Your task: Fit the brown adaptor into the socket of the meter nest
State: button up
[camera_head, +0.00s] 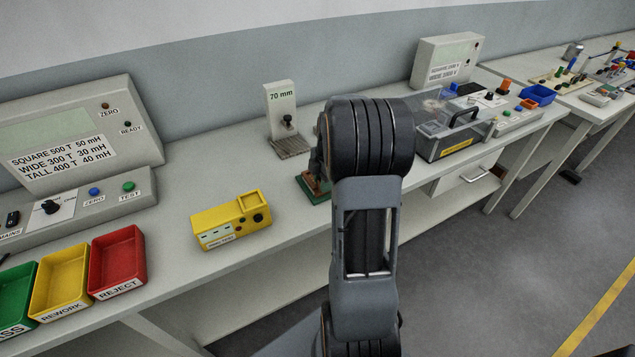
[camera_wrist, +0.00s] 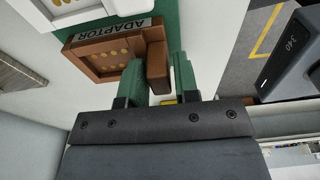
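The brown adaptor (camera_wrist: 92,57), labelled ADAPTOR, has rows of gold contacts and an upright brown grip block. It lies at a green base (camera_wrist: 163,22), beside a white-framed part with gold contacts. My gripper (camera_wrist: 160,68) has its green fingers on both sides of the grip block, with no clear gap seen, so it looks shut on it. Whether the adaptor is lifted off the base cannot be told. In the head view my arm hides the gripper and most of the green base (camera_head: 318,196). A yellow unit (camera_head: 231,220) with a square recess stands left; its label is unreadable.
A grey meter console (camera_head: 68,137) stands at the back left. Red (camera_head: 117,262), yellow (camera_head: 62,280) and green (camera_head: 14,300) trays sit before it. A 70 mm stand (camera_head: 280,110) is behind. A clear-lidded box (camera_head: 455,125) is right of my arm. Bench between is clear.

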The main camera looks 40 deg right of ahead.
grip_shut()
